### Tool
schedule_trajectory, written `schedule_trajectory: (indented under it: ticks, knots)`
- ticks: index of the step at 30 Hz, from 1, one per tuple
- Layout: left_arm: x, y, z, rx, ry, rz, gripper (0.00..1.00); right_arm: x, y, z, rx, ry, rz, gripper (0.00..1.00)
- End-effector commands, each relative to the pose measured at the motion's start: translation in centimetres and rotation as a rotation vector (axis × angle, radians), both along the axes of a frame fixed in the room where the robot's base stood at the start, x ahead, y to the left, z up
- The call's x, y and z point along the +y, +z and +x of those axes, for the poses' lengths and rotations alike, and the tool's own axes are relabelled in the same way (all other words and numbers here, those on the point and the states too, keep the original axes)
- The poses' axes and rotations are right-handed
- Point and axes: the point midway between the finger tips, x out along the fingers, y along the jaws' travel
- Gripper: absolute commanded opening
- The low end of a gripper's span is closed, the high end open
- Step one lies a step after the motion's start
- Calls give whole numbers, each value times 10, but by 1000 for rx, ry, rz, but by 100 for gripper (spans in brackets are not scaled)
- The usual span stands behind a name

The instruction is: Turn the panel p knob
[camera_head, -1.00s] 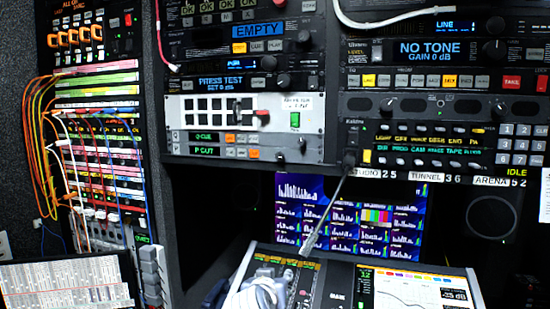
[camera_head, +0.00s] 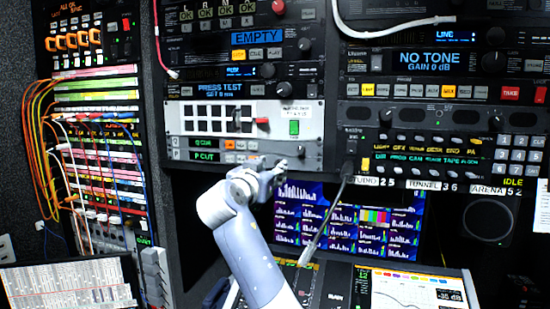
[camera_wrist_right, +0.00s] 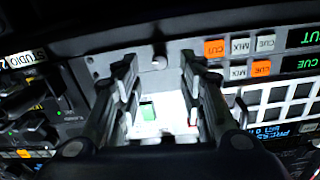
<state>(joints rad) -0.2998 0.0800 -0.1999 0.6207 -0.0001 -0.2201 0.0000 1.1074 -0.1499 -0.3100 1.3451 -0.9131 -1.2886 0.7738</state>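The panel with the green Q CUE and P CUT displays (camera_head: 206,157) is in the rack at the centre left of the head view. In the right wrist view a small round silver knob (camera_wrist_right: 159,62) stands at the end of the P CUT row, in the gap ahead of my fingertips. My right gripper (camera_wrist_right: 158,74) is open, with one finger on each side of that gap; I cannot tell whether either finger touches the knob. In the head view my right gripper (camera_head: 294,165) is small and in front of the panel's lower right part. My left gripper is not in view.
A green switch (camera_head: 294,127) and a red-handled lever (camera_head: 262,121) sit just above on the white panel. A grey cable (camera_head: 330,210) hangs close to the right of my gripper. Below are a lit monitor (camera_head: 375,225) and a mixing console (camera_head: 410,285).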

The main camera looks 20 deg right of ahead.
Motion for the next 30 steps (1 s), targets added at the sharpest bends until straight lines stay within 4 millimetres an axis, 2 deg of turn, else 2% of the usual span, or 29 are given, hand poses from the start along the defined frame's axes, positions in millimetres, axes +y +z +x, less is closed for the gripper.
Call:
schedule_trajectory:
  ticks: [1, 7, 18, 19, 23, 24, 30]
  knots:
    - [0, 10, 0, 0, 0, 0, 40, -6, 5, 7, 2, -2, -2, 37]
    - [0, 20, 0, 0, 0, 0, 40, -19, 2, 26, 1, 0, 0, 37]
    - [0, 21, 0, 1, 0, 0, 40, -22, -1, 31, 0, 1, 1, 37]
    - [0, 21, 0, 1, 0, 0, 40, -22, -1, 31, 0, 1, 1, 33]
    - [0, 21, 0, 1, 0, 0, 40, -22, -1, 31, 0, 1, 1, 3]
    - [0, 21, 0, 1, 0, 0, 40, -22, -1, 31, 0, 1, 1, 0]
    - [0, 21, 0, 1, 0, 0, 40, -22, -1, 31, 1, 1, 0, 0]
